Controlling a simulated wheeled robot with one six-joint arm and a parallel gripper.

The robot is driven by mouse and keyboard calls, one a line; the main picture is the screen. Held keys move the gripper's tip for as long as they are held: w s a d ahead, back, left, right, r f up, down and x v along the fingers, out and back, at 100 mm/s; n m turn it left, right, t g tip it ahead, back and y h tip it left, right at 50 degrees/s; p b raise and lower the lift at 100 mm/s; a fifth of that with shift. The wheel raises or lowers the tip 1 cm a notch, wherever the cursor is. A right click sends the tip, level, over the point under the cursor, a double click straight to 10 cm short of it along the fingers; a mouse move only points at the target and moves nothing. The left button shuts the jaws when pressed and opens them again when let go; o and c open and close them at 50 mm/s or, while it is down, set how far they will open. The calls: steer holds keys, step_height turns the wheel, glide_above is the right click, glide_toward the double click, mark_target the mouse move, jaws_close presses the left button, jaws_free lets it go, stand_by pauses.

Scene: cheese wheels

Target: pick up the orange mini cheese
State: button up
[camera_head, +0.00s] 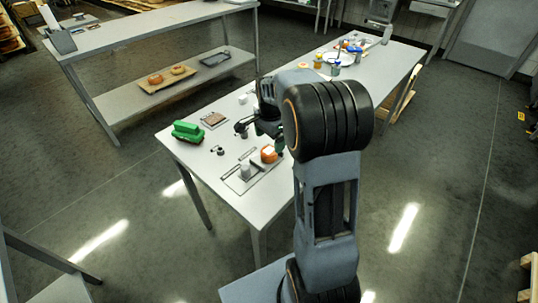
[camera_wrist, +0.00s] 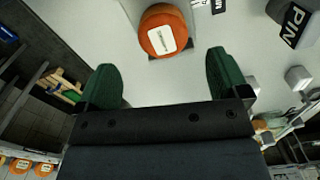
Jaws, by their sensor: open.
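The orange mini cheese (camera_head: 268,153) is a small round wheel with a pale label on the front part of the grey table. In the wrist view the orange mini cheese (camera_wrist: 164,32) lies at the top, beyond the fingertips and roughly centred between them. My gripper (camera_wrist: 168,75) has two green-padded fingers spread wide, with nothing between them. In the head view my gripper (camera_head: 268,132) hangs just behind the cheese, partly hidden by my arm. Whether it touches the cheese cannot be told there.
A grey cylinder (camera_head: 245,171) stands left of the cheese. Several jars and a white plate (camera_head: 335,58) stand farther back. Another bench (camera_head: 150,32) holds more round cheeses on its lower shelf.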

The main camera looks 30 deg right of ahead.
mark_target(269, 150)
steer(key=shift+w+a+f, duration=0.1)
steer(key=shift+w+f, duration=0.05)
steer(key=shift+f, duration=3.35)
steer(key=c, duration=1)
